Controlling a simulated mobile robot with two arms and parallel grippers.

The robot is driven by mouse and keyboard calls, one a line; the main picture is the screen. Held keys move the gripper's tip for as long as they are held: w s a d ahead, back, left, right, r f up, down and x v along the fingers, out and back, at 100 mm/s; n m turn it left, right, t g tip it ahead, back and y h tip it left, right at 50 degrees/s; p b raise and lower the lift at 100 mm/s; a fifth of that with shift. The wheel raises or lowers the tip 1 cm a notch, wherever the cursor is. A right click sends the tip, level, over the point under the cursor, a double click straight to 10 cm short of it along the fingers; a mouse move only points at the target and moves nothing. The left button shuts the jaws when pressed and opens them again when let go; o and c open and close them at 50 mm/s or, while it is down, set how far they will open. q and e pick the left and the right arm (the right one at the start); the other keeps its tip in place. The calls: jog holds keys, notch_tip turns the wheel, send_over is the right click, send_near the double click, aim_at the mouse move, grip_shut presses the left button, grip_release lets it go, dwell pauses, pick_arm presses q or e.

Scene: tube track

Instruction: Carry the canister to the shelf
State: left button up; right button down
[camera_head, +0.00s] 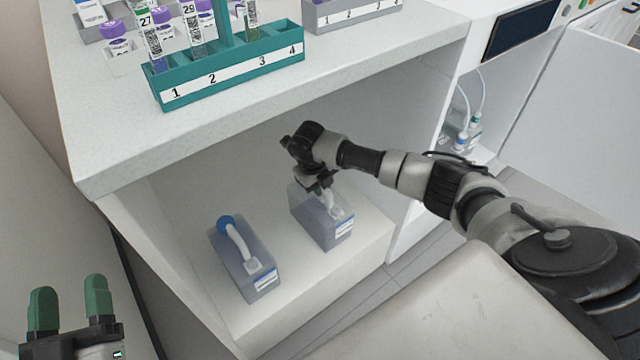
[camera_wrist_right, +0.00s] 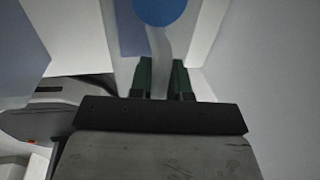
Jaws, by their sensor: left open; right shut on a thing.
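Two translucent grey-blue canisters with white handles stand in the open space under the counter. The right canister (camera_head: 322,222) is upright on the shelf floor or just above it; I cannot tell which. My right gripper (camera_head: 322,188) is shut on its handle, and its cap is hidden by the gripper. In the right wrist view the green fingers (camera_wrist_right: 160,78) close on the white handle (camera_wrist_right: 159,48), with a blue cap (camera_wrist_right: 160,8) above. The left canister (camera_head: 243,262), with a blue cap, stands apart to the left. My left gripper (camera_head: 69,312) is open and empty at the lower left.
The shelf floor (camera_head: 300,292) is clear in front of the canisters. The counter (camera_head: 350,75) overhangs them and carries a teal tube rack (camera_head: 230,72) and a grey rack (camera_head: 355,12). A side wall (camera_head: 425,120) bounds the space at right.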

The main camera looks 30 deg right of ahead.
jog(key=c, duration=1)
grip_release()
jog(key=shift+f, duration=0.1)
